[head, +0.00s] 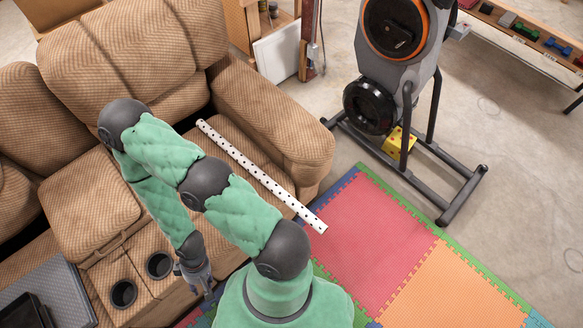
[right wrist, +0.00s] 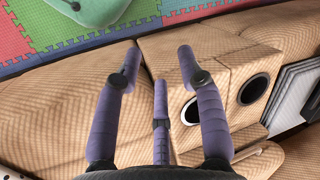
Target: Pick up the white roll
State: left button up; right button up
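The white roll (head: 258,174) is a long thin white tube with black dots in the head view. It lies slantwise over the right seat of the brown recliner (head: 100,205), beside the right armrest. Its near end reaches past the seat front over the foam mat. My right gripper (head: 205,287) is low at the front of the recliner, left of the roll and well apart from it, near the cup holders. In the right wrist view its purple fingers (right wrist: 158,65) are spread with nothing between them. My left gripper is not in view.
Two cup holders (head: 159,265) sit in the console, with a grey case (head: 48,290) to the left. A colored foam mat (head: 385,240) covers the floor at right.

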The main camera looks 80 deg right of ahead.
aim_at(283, 195)
jog(key=l+z, duration=0.15)
jog(key=z, duration=2)
jog(key=k+u, duration=0.1)
jog(key=u, duration=3.9)
jog(key=l+z, duration=0.1)
jog(key=z, duration=4)
